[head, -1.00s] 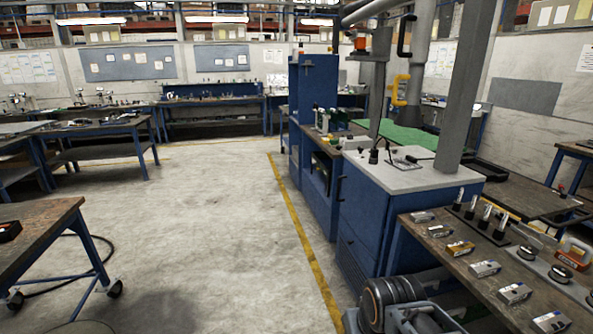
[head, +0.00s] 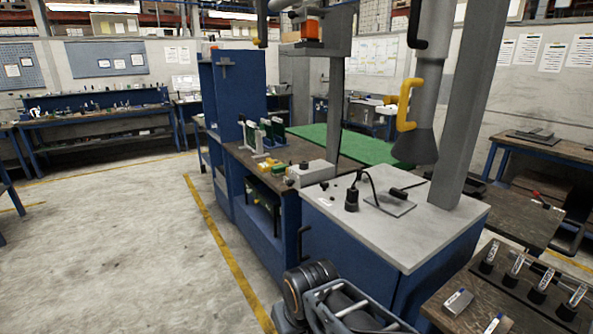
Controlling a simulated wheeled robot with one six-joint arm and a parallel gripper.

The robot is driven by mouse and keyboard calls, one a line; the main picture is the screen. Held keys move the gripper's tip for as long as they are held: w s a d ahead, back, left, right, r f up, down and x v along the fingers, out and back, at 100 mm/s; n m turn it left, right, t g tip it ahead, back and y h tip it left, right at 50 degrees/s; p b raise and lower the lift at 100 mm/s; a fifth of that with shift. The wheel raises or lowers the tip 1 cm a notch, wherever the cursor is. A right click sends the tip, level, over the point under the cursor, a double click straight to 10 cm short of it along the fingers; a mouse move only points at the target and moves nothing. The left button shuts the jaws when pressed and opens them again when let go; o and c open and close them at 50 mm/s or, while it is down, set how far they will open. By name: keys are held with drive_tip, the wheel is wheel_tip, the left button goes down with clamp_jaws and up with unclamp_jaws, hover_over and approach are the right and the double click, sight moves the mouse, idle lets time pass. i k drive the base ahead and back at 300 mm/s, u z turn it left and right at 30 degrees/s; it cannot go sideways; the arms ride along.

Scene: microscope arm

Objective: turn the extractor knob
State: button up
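A grey extractor duct with a flared hood (head: 416,140) hangs over the back edge of the grey-topped blue cabinet. A yellow bent handle (head: 405,105) is beside the duct, just above the hood. A black curved handle (head: 415,25) sits higher up by the duct. I cannot tell which part is the extractor knob. Part of my own folded arm shows at the bottom centre, in front of the cabinet and well short of the duct. My gripper's fingers do not show.
The blue cabinet's grey top (head: 440,220) carries a black corded device (head: 352,198). A dark bench (head: 440,300) with metal parts stands at the lower right. A grey post (head: 465,110) rises right of the duct. The concrete floor (head: 110,240) at left is clear.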

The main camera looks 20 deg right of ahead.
sight(324, 184)
drive_tip(key=i, duration=1.75)
drive_tip(key=z, duration=1.2)
